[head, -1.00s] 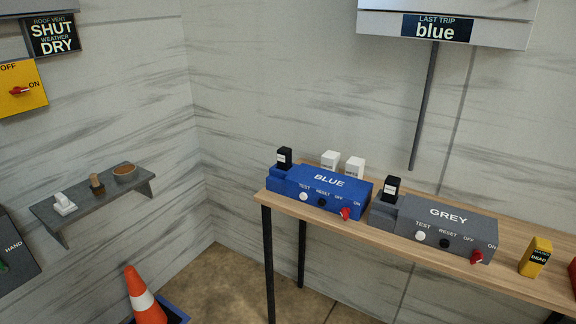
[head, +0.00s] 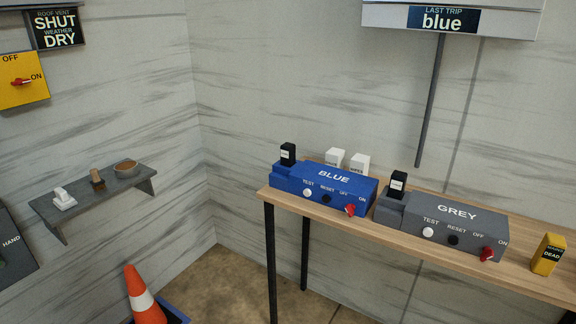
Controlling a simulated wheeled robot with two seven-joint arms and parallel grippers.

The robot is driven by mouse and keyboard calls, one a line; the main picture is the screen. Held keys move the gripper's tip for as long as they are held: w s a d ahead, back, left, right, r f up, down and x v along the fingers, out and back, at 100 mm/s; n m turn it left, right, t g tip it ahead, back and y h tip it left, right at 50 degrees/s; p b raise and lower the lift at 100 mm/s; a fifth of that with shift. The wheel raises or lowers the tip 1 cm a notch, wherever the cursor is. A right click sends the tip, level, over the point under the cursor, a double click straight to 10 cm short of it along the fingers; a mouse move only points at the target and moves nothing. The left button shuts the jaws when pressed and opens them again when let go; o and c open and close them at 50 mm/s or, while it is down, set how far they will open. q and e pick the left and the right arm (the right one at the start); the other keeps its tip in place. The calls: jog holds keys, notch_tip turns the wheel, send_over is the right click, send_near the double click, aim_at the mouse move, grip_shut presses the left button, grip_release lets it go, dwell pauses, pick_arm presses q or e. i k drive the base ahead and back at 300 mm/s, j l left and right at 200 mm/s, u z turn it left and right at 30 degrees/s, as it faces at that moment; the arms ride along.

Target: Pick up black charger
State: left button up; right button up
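No object in view is labelled as a charger. Two small black blocks could fit: one black block (head: 288,154) stands upright at the left end of the blue box (head: 333,181), and another black block (head: 398,184) with a white label stands at the left end of the grey box (head: 456,216). Both boxes sit on a wooden table, each with a white TEST button, a black RESET button and a red OFF/ON knob. Neither of my grippers is in view.
Two white blocks (head: 359,164) stand behind the blue box. A yellow block marked DEAD (head: 548,254) is on the wooden table (head: 520,276) at right. A grey wall shelf (head: 97,203) holds small items. An orange cone (head: 143,296) stands on the floor at lower left.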

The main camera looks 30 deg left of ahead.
aim_at(288, 150)
jog(key=i+u, duration=0.3)
jog(key=i, duration=0.2)
jog(key=i+l+u, duration=0.15)
jog(key=i+u, duration=0.15)
jog(key=i, duration=0.25)
jog(key=i+l+u, duration=0.3)
jog(key=i, duration=0.2)
